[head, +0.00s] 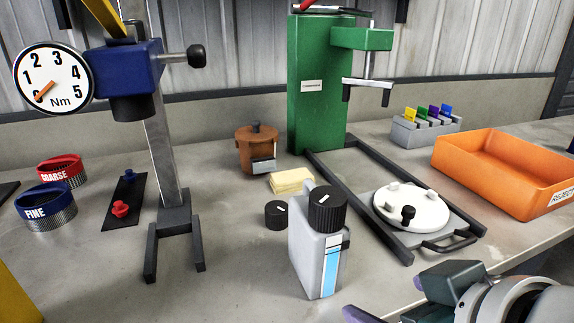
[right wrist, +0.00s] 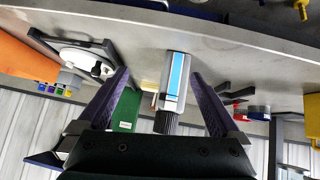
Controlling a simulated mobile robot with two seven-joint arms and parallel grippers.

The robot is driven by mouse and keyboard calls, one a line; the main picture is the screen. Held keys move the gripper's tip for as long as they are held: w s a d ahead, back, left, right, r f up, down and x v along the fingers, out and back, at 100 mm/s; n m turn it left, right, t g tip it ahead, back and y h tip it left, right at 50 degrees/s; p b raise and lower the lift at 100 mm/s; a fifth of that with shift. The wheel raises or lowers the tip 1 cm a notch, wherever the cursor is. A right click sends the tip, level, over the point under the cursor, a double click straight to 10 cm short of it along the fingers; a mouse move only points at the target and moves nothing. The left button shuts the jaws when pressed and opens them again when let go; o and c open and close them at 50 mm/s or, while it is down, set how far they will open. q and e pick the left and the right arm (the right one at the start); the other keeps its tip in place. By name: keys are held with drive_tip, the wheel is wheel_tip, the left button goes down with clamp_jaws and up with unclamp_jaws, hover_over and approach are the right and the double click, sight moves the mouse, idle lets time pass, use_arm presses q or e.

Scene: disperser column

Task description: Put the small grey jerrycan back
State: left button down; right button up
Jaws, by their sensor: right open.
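The small grey jerrycan (head: 307,255) stands upright on the bench near the front middle. It has a black ribbed cap on top and a blue and white stripe on its side. In the right wrist view the jerrycan (right wrist: 175,85) appears between the two purple fingers of my right gripper (right wrist: 160,78). That gripper is open and empty. In the head view my right gripper (head: 388,298) is at the bottom right, to the right of the jerrycan and apart from it. My left gripper is not in view.
Behind the jerrycan are a black knob (head: 277,215), yellow pads (head: 291,180) and a brown pot (head: 257,150). A green column (head: 315,95) with a dark rail frame and white lid (head: 411,206) stands right of it. An orange tray (head: 505,180) is far right; a gauge stand (head: 160,150) is left.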

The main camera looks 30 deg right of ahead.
drive_tip(key=s+a+f+n+g+y, duration=0.1)
drive_tip(key=s+a+n+g+y, duration=0.2)
drive_tip(key=s+a+n+g, duration=0.1)
drive_tip(key=s+a, duration=0.1)
drive_tip(key=s, duration=0.1)
drive_tip(key=shift+s+a+f+g+y, duration=0.2)
drive_tip(key=shift+s+g+y, duration=0.1)
drive_tip(key=shift+g, duration=0.1)
wheel_tip(320, 180, up, 53)
drive_tip(key=p, duration=5.2)
drive_tip(key=shift+p, duration=0.4)
drive_tip(key=shift+f, duration=0.1)
